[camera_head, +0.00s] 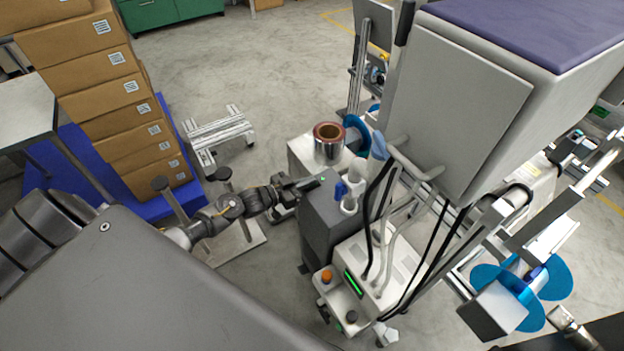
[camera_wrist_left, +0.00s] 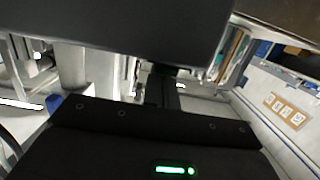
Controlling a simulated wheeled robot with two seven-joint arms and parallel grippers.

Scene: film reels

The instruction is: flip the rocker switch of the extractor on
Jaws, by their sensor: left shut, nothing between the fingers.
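The extractor appears to be the dark grey upright box (camera_head: 322,235) near the middle of the head view, with pale hoses beside it. A small green light shows near its top. The left wrist view shows a dark panel with a lit green strip and dot (camera_wrist_left: 175,170), which seems to be the same unit. My left gripper (camera_head: 303,184) is shut and empty at the left side of the box top. I cannot tell if it touches. The rocker switch cannot be made out and may be hidden by the gripper.
A white control cabinet (camera_head: 385,255) with a green display and cables stands right of the box. A metallic film roll (camera_head: 328,143) stands behind. Stacked cartons (camera_head: 95,70) on a blue pallet (camera_head: 75,150) are left. Grey floor is open at the back.

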